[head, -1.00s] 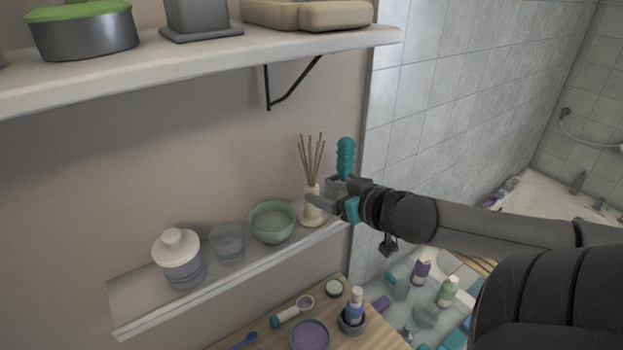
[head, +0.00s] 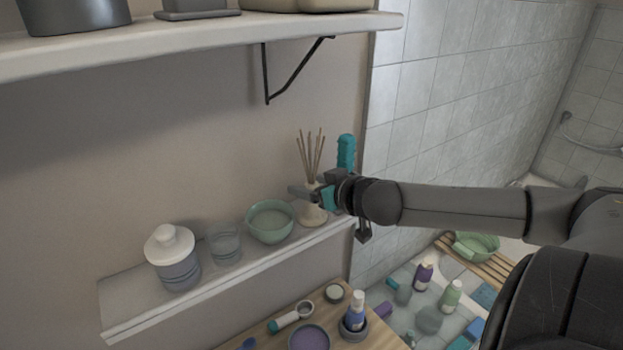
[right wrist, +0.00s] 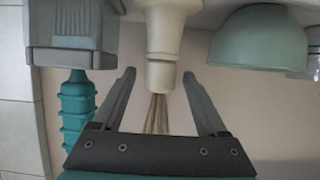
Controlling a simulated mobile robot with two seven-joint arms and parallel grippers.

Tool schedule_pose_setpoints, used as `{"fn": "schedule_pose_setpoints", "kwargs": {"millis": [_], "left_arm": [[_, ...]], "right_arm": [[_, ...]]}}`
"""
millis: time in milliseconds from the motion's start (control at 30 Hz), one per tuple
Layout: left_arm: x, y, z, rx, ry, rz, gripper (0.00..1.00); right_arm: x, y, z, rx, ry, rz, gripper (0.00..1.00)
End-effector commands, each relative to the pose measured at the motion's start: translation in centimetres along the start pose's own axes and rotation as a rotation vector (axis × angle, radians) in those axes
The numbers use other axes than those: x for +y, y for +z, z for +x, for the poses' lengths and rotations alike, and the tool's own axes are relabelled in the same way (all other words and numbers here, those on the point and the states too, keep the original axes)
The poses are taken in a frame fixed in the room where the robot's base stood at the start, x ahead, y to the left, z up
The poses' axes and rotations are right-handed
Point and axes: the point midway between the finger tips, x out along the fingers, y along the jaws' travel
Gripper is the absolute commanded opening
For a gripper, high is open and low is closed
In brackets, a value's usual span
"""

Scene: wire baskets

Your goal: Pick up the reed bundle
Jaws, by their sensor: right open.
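The reed bundle (head: 311,156) is a fan of thin brown sticks standing in a cream vase (head: 312,213) at the right end of the lower shelf. My right gripper (head: 309,191) is at the vase's neck, partly in front of it. In the right wrist view, which is upside down, the reeds (right wrist: 157,114) and the vase neck (right wrist: 160,75) lie between the two open fingers (right wrist: 157,85). The fingers stand apart from the neck on both sides. My left gripper is not in view.
A green bowl (head: 269,222), a glass (head: 224,245) and a lidded jar (head: 172,257) stand left of the vase on the lower shelf (head: 236,278). The upper shelf (head: 200,48) is above. A wooden surface (head: 262,339) with toiletries lies below. A tiled wall is at right.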

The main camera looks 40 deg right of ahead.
Motion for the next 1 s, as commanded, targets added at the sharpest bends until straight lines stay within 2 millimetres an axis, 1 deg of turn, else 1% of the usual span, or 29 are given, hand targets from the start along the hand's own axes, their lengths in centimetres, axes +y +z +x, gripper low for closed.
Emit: {"fn": "schedule_pose_setpoints", "kwargs": {"millis": [133,500,900,967,1000], "left_arm": [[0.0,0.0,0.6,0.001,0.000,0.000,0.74],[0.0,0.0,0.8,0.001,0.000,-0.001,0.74],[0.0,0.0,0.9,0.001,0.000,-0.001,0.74],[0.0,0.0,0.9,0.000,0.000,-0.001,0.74],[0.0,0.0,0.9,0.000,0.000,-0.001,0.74]], "right_arm": [[0.1,-0.1,0.9,0.003,0.003,-0.001,0.76],[0.1,-0.1,2.6,0.002,0.002,0.002,0.76],[0.0,-0.1,2.9,-0.001,0.000,0.000,0.76],[0.0,-0.1,2.9,0.000,0.000,0.000,0.70],[0.0,-0.1,2.9,0.000,0.000,0.000,0.65]]}}
